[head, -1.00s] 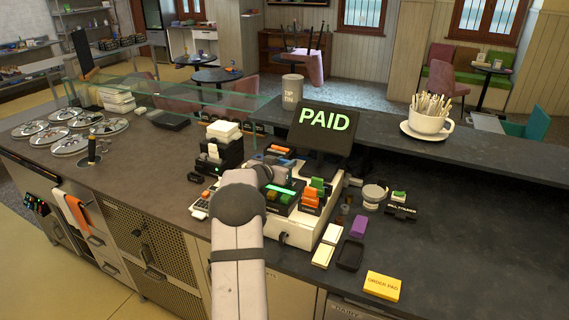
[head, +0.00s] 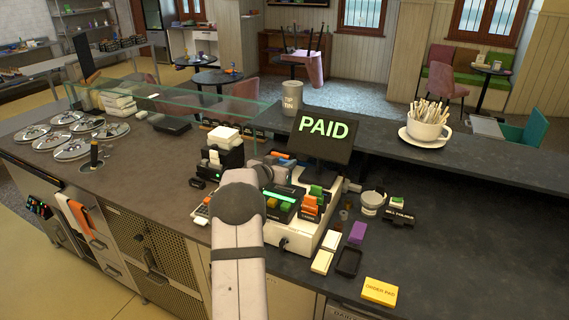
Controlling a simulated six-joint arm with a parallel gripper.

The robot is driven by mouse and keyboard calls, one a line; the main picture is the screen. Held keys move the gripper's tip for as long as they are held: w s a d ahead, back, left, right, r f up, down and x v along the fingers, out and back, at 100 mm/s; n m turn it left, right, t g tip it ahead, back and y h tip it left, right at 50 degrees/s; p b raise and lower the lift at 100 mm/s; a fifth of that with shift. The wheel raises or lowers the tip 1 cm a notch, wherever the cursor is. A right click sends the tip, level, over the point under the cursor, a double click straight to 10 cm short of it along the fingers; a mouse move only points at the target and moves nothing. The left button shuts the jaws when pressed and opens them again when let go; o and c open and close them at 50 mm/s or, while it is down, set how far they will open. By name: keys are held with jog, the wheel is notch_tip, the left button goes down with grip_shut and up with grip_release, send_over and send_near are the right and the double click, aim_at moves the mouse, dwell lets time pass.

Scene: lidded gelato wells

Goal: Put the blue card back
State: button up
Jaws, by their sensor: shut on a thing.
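My gripper (head: 284,172) is at the register, behind the end of my own arm, and its fingers are mostly hidden. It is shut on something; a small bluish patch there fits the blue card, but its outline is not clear. The black terminal (head: 281,205) with a lit green strip is just right of my wrist. Green and orange cards (head: 313,199) stand in a holder beside it. The dark screen (head: 323,132) behind reads PAID in green.
A black unit with white paper (head: 222,150) stands left of my arm. A yellow order pad (head: 380,291), a black tray (head: 349,261), a purple block (head: 357,232) and a white cup of sticks (head: 429,123) are to the right. Round metal lids (head: 72,148) lie at the left.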

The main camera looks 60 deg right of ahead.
jog(key=s+d+r+p, duration=0.3)
jog(key=s+r, duration=0.4)
jog(key=s, duration=0.5)
jog(key=shift+d+r+p, duration=0.25)
jog(key=shift+d+p, duration=0.1)
jog(key=shift+d, duration=0.35)
jog(key=shift+f, duration=0.15)
jog(key=shift+f+b, duration=6.1)
jog(key=shift+f, duration=0.1)
jog(key=shift+f, duration=0.25)
jog(key=o, duration=0.9)
jog(key=shift+c, duration=0.2)
